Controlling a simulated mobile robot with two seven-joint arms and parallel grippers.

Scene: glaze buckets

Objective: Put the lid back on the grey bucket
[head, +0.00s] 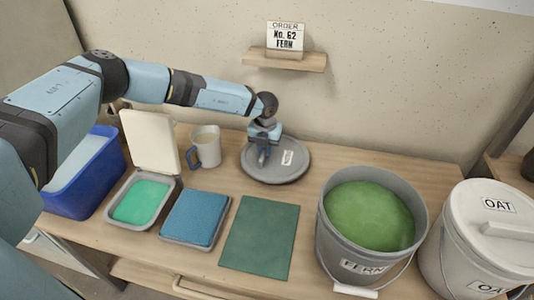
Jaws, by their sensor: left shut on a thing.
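The grey lid (292,173) is a round disc with a small white label, at the back middle of the wooden table. My left gripper (264,155) is over the lid's left part and shut on it, pointing down. I cannot tell whether the lid rests on the table or is just above it. The grey bucket (335,238) stands open at the front right, labelled FERN, with green glaze (368,214) inside and its wire handle hanging at the front. My right gripper is not in view.
A lidded white OAT bucket (455,245) stands right of the grey bucket. A green mat (260,237), blue tray (195,217), open green-filled box (141,202), mug (206,148) and blue bin (88,185) lie leftward. A wall shelf (285,60) holds an order card (285,36) reading No. 62 FERN.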

